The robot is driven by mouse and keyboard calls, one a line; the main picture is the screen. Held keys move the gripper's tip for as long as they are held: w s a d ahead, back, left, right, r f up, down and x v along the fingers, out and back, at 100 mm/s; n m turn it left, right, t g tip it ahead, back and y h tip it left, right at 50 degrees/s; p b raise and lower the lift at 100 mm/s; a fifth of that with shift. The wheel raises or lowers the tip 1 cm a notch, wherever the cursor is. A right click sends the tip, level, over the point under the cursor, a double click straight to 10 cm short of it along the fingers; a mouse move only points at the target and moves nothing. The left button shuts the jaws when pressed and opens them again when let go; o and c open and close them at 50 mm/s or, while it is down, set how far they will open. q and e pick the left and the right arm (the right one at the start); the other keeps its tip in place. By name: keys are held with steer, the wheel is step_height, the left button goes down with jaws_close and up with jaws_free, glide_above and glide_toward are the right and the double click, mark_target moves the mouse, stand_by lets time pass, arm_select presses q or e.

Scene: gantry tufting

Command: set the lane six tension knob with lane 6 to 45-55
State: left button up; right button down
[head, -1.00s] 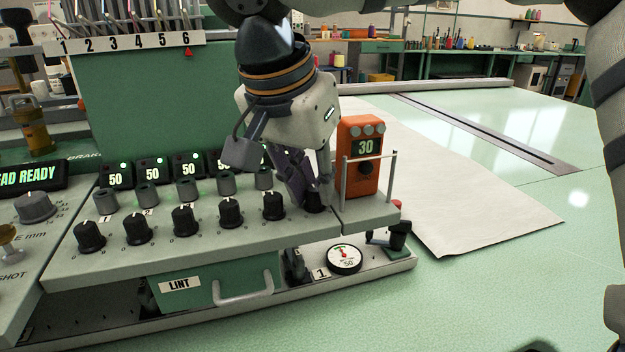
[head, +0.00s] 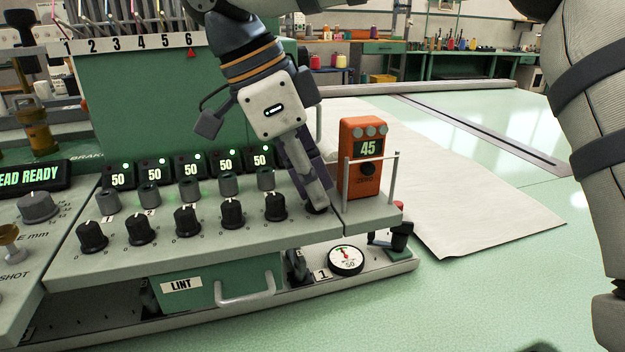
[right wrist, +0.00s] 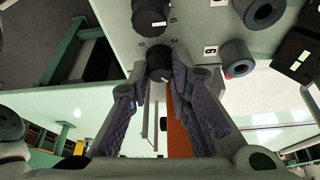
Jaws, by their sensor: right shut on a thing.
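The black lane six tension knob (head: 318,210) stands at the right end of the front row on the pale green panel (head: 200,252). My right gripper (head: 312,200) comes down on it from above, tilted, and is shut on it. The right wrist view shows the knob (right wrist: 159,62) between the fingertips of this gripper (right wrist: 159,74). Its pointer and scale are mostly covered. The orange meter (head: 352,190) just right of the gripper reads 45. Lit displays for the other lanes read 50; the lane six display is hidden behind my gripper. My left gripper is out of view.
The neighbouring black knob (head: 276,207) stands close left of the gripper, with grey knobs (head: 266,180) behind. A thin metal guard (head: 394,180) stands by the orange meter. A round gauge (head: 346,260) sits below the panel. White cloth (head: 460,210) lies on the table to the right.

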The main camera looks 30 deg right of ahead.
steer(key=shift+m+g, duration=0.5)
steer(key=shift+m, duration=0.8)
steer(key=shift+y, duration=0.3)
steer(key=c, duration=1.8)
jaws_free()
steer(key=shift+o, duration=0.2)
steer(key=shift+w, duration=0.1)
steer(key=v, duration=1.2)
